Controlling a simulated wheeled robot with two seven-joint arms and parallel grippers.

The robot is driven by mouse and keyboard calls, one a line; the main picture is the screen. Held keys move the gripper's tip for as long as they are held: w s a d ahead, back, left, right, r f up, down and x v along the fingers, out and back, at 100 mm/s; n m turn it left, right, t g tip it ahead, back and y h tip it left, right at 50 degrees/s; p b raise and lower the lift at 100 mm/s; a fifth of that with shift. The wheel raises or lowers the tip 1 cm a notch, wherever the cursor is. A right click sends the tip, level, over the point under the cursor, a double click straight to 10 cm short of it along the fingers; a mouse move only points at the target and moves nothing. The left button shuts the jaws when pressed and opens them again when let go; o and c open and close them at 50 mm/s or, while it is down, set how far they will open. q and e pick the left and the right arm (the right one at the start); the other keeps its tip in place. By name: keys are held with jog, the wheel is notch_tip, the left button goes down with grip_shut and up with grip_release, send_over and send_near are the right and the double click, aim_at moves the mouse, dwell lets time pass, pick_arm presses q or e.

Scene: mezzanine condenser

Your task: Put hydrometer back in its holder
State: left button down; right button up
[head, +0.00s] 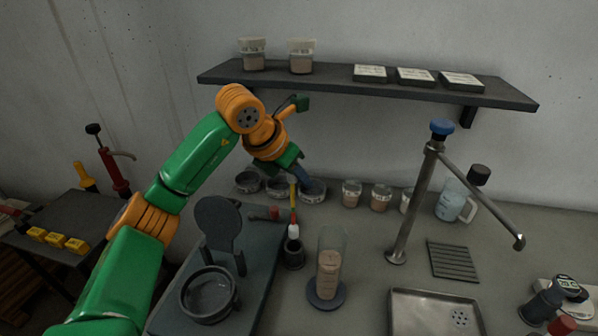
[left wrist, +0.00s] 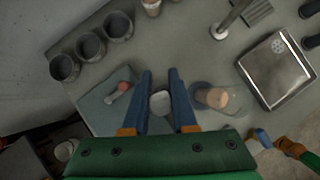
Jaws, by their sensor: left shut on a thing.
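The hydrometer (head: 293,206) is a slim upright stick with a yellow top, a red band and a white lower end. My left gripper (head: 302,174) is shut on its upper part. The white lower end is at or just above the mouth of a small dark cup-shaped holder (head: 293,254); I cannot tell whether it is inside. In the left wrist view, a pale round shape (left wrist: 160,103) shows between the blue fingers of my left gripper (left wrist: 164,72). My right gripper (left wrist: 262,138) shows small at the lower right there, its jaws unclear.
A glass cylinder with brownish liquid (head: 328,268) stands close right of the holder. A dark stand with a round dish (head: 208,292) is at left. A tall tap (head: 408,205) and metal sink (head: 434,312) are at right. Dark bowls (head: 248,182) and cups line the back.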

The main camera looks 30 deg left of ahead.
aim_at(294, 202)
pick_arm(q)
notch_tip(294, 202, down, 8)
jog(key=b, duration=0.6)
jog(key=shift+f, duration=0.1)
jog(key=c, duration=0.6)
grip_release()
jog(key=shift+c, duration=0.2)
jog(key=b+v, duration=0.1)
jog(key=v, duration=0.6)
